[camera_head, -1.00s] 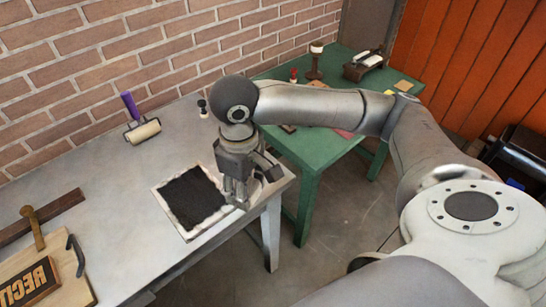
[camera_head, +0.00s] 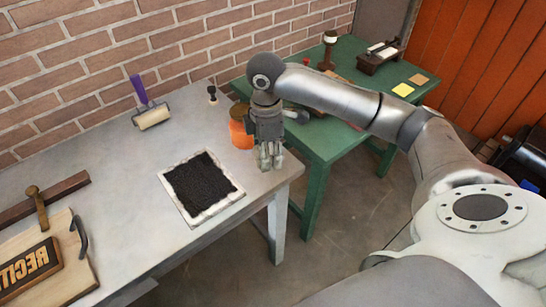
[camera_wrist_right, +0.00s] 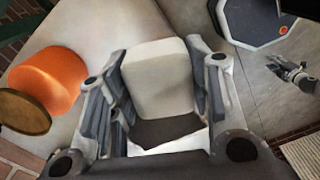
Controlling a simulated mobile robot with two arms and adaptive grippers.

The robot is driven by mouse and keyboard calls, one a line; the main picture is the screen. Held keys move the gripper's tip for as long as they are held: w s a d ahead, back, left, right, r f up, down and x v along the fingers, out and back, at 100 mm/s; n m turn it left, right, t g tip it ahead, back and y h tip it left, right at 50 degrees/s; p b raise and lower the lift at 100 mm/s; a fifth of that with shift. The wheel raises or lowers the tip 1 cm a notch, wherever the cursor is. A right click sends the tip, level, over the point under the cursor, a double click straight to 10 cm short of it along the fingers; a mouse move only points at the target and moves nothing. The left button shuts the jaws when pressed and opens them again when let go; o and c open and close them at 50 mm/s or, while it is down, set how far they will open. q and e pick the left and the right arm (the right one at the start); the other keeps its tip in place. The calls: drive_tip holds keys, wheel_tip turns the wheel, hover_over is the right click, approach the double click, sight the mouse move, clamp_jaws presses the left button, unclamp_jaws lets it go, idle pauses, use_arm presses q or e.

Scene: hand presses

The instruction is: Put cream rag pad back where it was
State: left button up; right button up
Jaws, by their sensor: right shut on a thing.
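The cream rag pad (camera_wrist_right: 158,75) is a pale rounded block between the fingers of my right gripper (camera_wrist_right: 160,95) in the right wrist view. Its lower end is dark. In the head view my right gripper (camera_head: 268,164) points down over the right end of the grey table (camera_head: 110,160), beside an orange jar (camera_head: 240,135). The pad is hard to make out there, and its height above the table is unclear. In the wrist view, what looks like my left gripper (camera_wrist_right: 290,72) is small, at the right; its jaws are unclear.
A white-rimmed tray with black ink (camera_head: 232,200) lies left of the right gripper. A purple-handled roller (camera_head: 152,117) and a small dark-knobbed tool (camera_head: 212,95) stand behind. A wooden board (camera_head: 82,270) is at left. A green table (camera_head: 325,145) stands beyond a gap.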

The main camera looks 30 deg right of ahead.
drive_tip(key=w+d+f, duration=0.2)
drive_tip(key=f, duration=0.1)
drive_tip(key=w+d+f, duration=0.2)
drive_tip(key=shift+f+p, duration=0.15)
drive_tip(key=shift+p, duration=0.15)
drive_tip(key=shift+w+d+f, duration=0.5)
drive_tip(key=shift+f, duration=0.3)
wheel_tip(320, 180, down, 2)
drive_tip(key=shift+f+p, duration=0.15)
drive_tip(key=shift+p, duration=0.35)
drive_tip(key=shift+f, duration=0.35)
drive_tip(key=shift+f, duration=0.1)
drive_tip(key=o, duration=0.9)
